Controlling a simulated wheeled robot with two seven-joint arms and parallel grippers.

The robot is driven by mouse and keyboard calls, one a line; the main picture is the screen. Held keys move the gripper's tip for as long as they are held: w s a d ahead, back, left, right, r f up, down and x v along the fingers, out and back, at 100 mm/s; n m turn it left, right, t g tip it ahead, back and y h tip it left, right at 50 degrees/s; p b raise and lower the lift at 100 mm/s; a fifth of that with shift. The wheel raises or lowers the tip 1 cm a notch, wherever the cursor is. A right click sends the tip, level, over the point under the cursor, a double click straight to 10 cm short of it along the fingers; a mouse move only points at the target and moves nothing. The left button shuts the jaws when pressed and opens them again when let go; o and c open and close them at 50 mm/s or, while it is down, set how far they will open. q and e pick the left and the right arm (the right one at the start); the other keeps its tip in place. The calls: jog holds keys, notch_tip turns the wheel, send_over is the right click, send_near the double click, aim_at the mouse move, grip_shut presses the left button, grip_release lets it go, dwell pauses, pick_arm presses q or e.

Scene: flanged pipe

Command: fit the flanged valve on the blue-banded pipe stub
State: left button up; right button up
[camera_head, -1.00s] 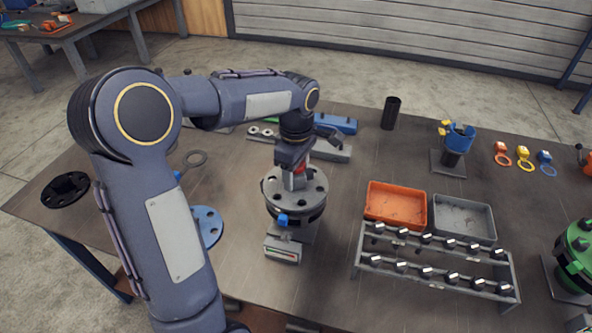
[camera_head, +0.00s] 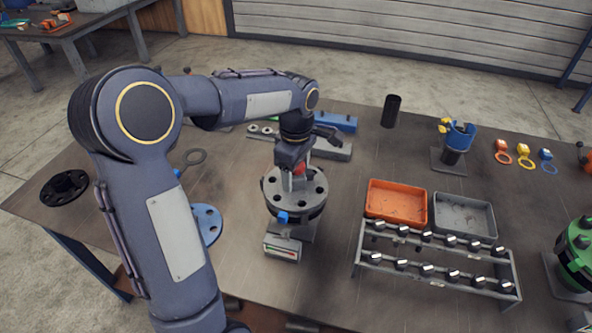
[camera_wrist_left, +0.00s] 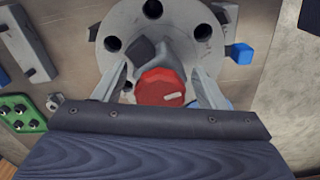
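The flanged valve (camera_head: 308,201) is a grey round flange with dark bolt holes, a narrower body above it and a red knob (camera_wrist_left: 161,87). It sits upright on top of a support in the middle of the table. A blue block (camera_head: 283,217) sticks out at its rim and also shows in the wrist view (camera_wrist_left: 241,53). My left gripper (camera_wrist_left: 160,72) points down over the valve, its pale fingers apart on either side of the valve body and knob. Finger contact is not clear. The pipe stub and any blue band under the flange are hidden. My right gripper is not in view.
A small box with a display (camera_head: 282,250) stands in front of the valve. To the right are an orange tray (camera_head: 397,203), a grey tray (camera_head: 464,217) and a bolt rack (camera_head: 437,270). A blue flange disc (camera_head: 207,222) lies left, partly behind my arm.

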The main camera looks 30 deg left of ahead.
pick_arm(q)
jog(key=shift+o, duration=1.4)
jog(key=shift+f, duration=0.1)
notch_tip(320, 180, up, 8)
jog(key=shift+r, duration=0.15)
notch_tip(320, 180, up, 9)
jog(key=p, duration=0.8)
jog(key=shift+f, duration=0.2)
